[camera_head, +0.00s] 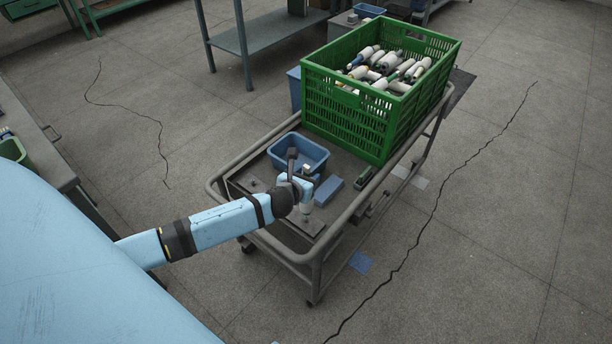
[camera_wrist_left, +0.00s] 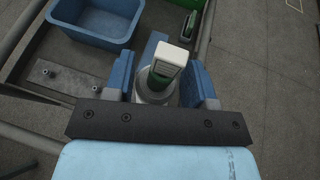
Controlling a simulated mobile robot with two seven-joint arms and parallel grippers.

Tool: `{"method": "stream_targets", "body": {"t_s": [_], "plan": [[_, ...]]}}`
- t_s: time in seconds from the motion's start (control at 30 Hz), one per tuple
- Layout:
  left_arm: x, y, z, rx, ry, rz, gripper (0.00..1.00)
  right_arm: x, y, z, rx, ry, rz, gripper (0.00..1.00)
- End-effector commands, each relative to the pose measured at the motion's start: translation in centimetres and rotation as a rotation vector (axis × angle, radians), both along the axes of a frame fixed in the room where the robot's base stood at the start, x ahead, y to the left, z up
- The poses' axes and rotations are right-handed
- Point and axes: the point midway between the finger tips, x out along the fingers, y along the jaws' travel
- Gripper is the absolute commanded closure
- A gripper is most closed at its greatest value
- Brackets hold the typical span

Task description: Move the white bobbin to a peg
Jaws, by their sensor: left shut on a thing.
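My left gripper (camera_head: 305,196) is over the near end of the cart and shut on the white bobbin (camera_head: 306,208), which hangs below the fingers. In the left wrist view the bobbin (camera_wrist_left: 154,95) sits between the two blue fingers, with a green band and a pale block-like top showing; its lower end is hidden. A flat metal plate (camera_wrist_left: 70,82) with small upright pegs (camera_wrist_left: 97,88) lies to the left of the gripper in that view. In the head view a plate (camera_head: 312,226) shows below the bobbin; I cannot tell whether they touch. My right gripper is not in view.
The cart (camera_head: 222,180) has a raised tube rail. A tall green crate (camera_head: 350,122) of bobbins fills the far end.

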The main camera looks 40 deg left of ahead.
Motion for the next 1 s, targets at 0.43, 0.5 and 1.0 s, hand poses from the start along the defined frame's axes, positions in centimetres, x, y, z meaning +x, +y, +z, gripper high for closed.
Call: {"method": "stream_targets", "body": {"t_s": [0.43,0.5,1.0], "plan": [[0.0,0.0,-0.1,0.000,0.000,0.000,0.69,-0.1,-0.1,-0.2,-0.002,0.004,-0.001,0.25],[0.0,0.0,-0.2,0.000,0.000,0.000,0.69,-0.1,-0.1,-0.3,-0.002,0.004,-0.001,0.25],[0.0,0.0,-1.4,-0.001,0.000,0.000,0.69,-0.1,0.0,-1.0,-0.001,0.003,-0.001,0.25]]}}
